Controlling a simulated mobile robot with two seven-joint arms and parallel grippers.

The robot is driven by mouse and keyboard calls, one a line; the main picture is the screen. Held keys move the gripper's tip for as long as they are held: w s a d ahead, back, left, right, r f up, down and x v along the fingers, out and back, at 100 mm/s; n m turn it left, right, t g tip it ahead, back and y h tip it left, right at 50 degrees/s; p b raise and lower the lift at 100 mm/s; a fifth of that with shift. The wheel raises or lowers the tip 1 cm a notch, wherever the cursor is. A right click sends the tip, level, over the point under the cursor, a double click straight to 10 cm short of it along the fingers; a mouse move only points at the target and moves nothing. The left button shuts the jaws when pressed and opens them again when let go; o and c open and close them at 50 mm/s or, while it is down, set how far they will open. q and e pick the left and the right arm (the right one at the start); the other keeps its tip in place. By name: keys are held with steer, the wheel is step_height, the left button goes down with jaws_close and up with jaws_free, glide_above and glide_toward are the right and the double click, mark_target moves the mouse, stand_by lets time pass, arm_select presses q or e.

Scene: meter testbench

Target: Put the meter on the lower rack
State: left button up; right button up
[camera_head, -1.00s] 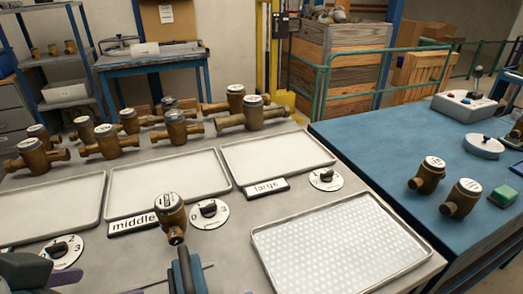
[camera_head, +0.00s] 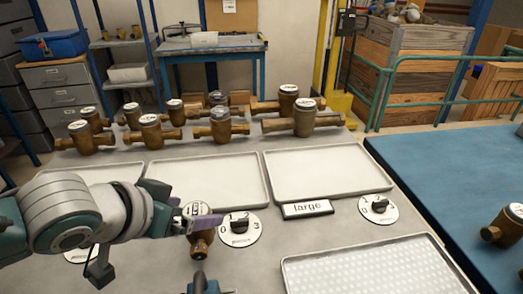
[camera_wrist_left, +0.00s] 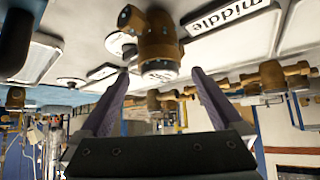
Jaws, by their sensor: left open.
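A bronze meter (camera_head: 203,240) with a white dial stands on the grey bench (camera_head: 262,268) at the front, beside a round dial plate. My left gripper (camera_head: 187,222) comes in from the left with its purple fingers close to the top of this meter. In the left wrist view, which looks inverted, the meter (camera_wrist_left: 158,45) is ahead of the two spread fingers (camera_wrist_left: 160,95), with nothing between the fingertips. My right gripper is not in view. Blue-framed shelving (camera_head: 80,40) at the back left has small meters above and a white bin lower down.
Several bronze meters (camera_head: 220,127) stand in rows along the back of the bench. Flat white trays (camera_head: 325,172) lie in front of them, with a "large" label (camera_head: 306,209) and a knob dial (camera_head: 378,208). A dotted tray (camera_head: 375,270) is at the front right. A blue table (camera_head: 435,175) is beyond.

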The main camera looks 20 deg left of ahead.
arm_select(q)
steer(key=shift+x, duration=1.05)
jaws_close()
